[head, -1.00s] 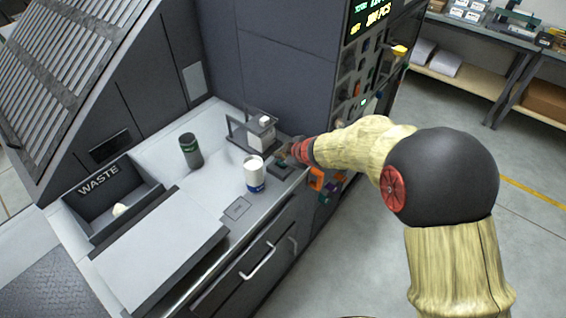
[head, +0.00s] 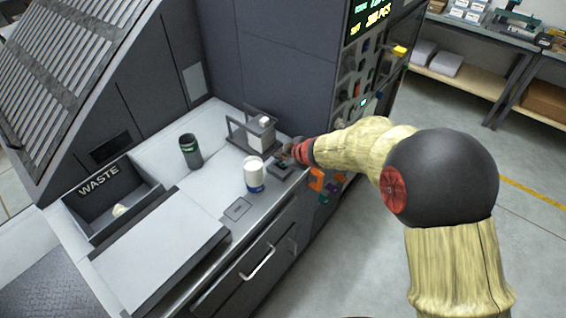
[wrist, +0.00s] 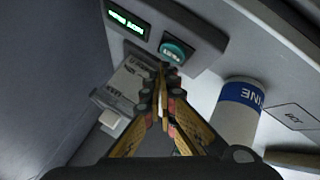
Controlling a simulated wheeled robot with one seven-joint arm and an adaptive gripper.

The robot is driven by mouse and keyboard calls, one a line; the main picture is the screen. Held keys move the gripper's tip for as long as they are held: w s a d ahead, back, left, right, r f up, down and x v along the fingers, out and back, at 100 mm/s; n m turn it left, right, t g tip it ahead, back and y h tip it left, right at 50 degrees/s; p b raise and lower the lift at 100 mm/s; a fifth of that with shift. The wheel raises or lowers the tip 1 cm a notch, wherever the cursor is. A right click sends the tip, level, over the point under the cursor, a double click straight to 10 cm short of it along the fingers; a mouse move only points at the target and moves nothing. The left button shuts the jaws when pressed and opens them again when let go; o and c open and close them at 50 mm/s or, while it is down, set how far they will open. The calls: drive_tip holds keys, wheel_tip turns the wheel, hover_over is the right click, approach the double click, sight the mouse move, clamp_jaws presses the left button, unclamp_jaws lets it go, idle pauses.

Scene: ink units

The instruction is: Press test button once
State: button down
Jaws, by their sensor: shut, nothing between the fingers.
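The test button (wrist: 177,48) is a round teal button with lettering on its face, set in a grey panel in the wrist view. My gripper (wrist: 161,68) is shut and empty, its fingertips close together just below and left of the button in that picture. I cannot tell whether they touch it. In the head view my gripper (head: 287,156) is over the small dark test unit (head: 283,171) at the right end of the white counter, and it partly hides that unit.
A lit green display (wrist: 126,22) sits left of the button. A white bottle with a blue band (head: 254,176) stands close by on the counter. A dark cylinder (head: 191,151), a framed stand (head: 254,136) and a waste bin (head: 98,207) are farther left.

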sight(281, 164)
drive_tip(key=shift+f, duration=0.1)
drive_tip(key=shift+f, duration=0.35)
drive_tip(key=shift+f+b, duration=0.5)
drive_tip(key=shift+b, duration=0.05)
idle(0.7)
idle(0.3)
drive_tip(key=shift+r+p, duration=0.95)
drive_tip(key=shift+p, duration=0.15)
wheel_tip(281, 164, up, 5)
drive_tip(key=p, duration=0.5)
idle(0.4)
